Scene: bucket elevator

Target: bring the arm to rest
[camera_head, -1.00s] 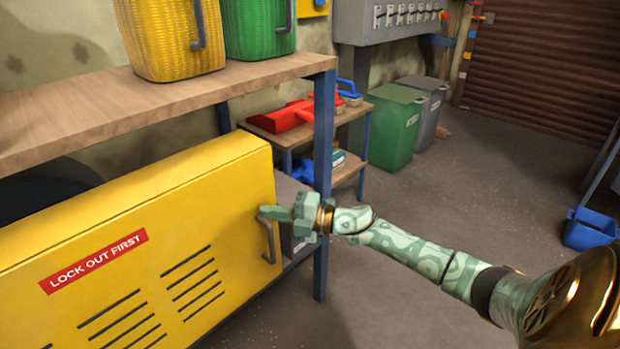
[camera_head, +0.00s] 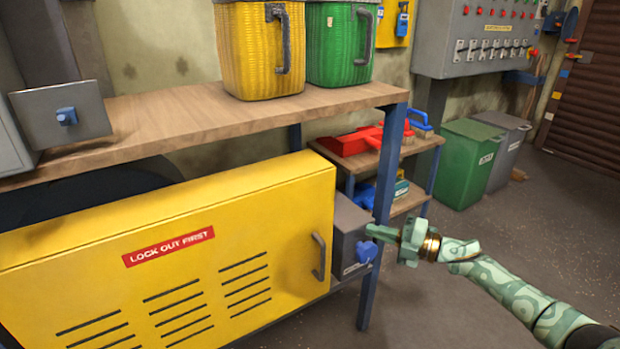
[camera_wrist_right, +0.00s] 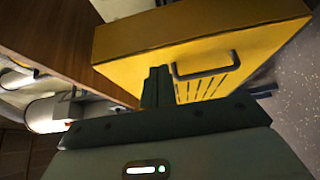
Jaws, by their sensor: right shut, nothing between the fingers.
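My right arm comes in from the lower right in the head view. Its gripper (camera_head: 374,231) is shut and empty, with the fingertips pointing left. In the picture it lies in front of the blue shelf post and right of the yellow panel (camera_head: 300,225), whose grey handle (camera_head: 319,257) is free of it. The right wrist view shows the shut fingers (camera_wrist_right: 157,84) in front of the yellow panel and its dark handle (camera_wrist_right: 205,66). A grey box with a blue knob (camera_head: 366,251) sits just below the gripper in the head view. My left gripper is out of view.
A wooden shelf (camera_head: 190,118) above the panel holds a yellow bucket (camera_head: 259,55) and a green bucket (camera_head: 338,48). A blue post (camera_head: 388,170) stands at its right end. Green and grey bins (camera_head: 466,165) stand behind. The floor at right is open.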

